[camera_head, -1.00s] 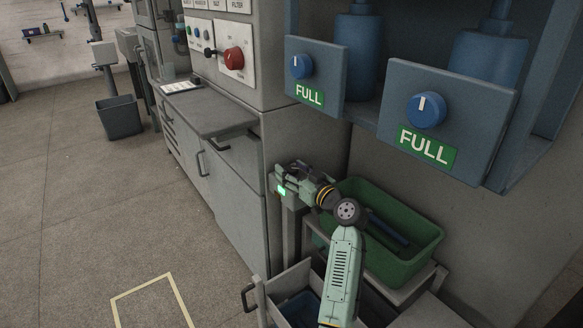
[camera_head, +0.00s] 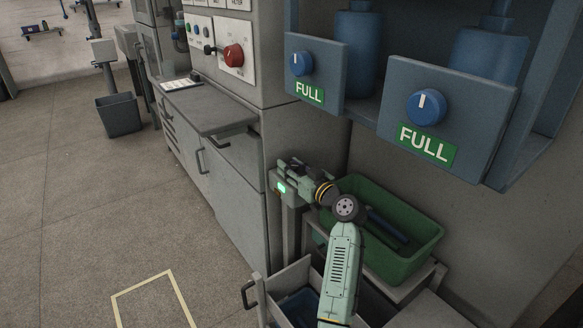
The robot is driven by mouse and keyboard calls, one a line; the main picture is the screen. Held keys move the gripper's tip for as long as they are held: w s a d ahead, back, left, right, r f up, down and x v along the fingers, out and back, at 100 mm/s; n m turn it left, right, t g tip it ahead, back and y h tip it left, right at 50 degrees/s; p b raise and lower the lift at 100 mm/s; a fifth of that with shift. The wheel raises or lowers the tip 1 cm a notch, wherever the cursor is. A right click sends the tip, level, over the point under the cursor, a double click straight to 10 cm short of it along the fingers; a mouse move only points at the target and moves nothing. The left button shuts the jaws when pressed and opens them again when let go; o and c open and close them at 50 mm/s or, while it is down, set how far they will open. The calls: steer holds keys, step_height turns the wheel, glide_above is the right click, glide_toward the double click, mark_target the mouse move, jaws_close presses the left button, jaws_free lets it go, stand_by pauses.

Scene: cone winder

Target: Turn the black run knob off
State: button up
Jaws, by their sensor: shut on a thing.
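A small grey control box (camera_head: 284,199) with a lit green lamp (camera_head: 281,187) stands on a post at the right end of the grey cabinet. My gripper (camera_head: 284,168) is at the top of this box, shut on what appears to be the black run knob. The knob itself is hidden behind the fingers, so its angle cannot be read. The arm reaches up to it from the bottom of the picture.
A green bin (camera_head: 424,254) with a dark blue bar in it stands right of the gripper. Below is an open drawer (camera_head: 263,296). A red knob (camera_head: 233,56) is on the machine panel. Blue dispensers (camera_head: 427,107) overhang at right.

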steer(key=shift+f+b, duration=0.2)
steer(key=shift+b, duration=0.5)
steer(key=shift+c, duration=0.4)
steer(key=n+g+y+b, duration=0.1)
steer(key=b, duration=0.1)
steer(key=shift+f+b, duration=0.15)
steer(key=shift+b, duration=0.25)
steer(key=n+g+y+b, duration=0.2)
steer(key=b, duration=0.3)
steer(key=shift+w+g+y, duration=0.1)
steer(key=shift+g+y, duration=0.3)
steer(key=n+g+y+b, duration=0.2)
steer(key=g+b, duration=0.1)
steer(key=shift+r+n, duration=0.2)
steer(key=shift+n, duration=0.2)
steer(key=shift+r+n+g+y+b, duration=0.15)
steer(key=shift+n+g+y+b, duration=0.45)
steer(key=shift+n+g, duration=0.7)
steer(key=shift+n+g+b, duration=0.3)
steer(key=shift+g, duration=0.9)
steer(key=o, duration=1.2)
steer(key=shift+c, duration=0.2)
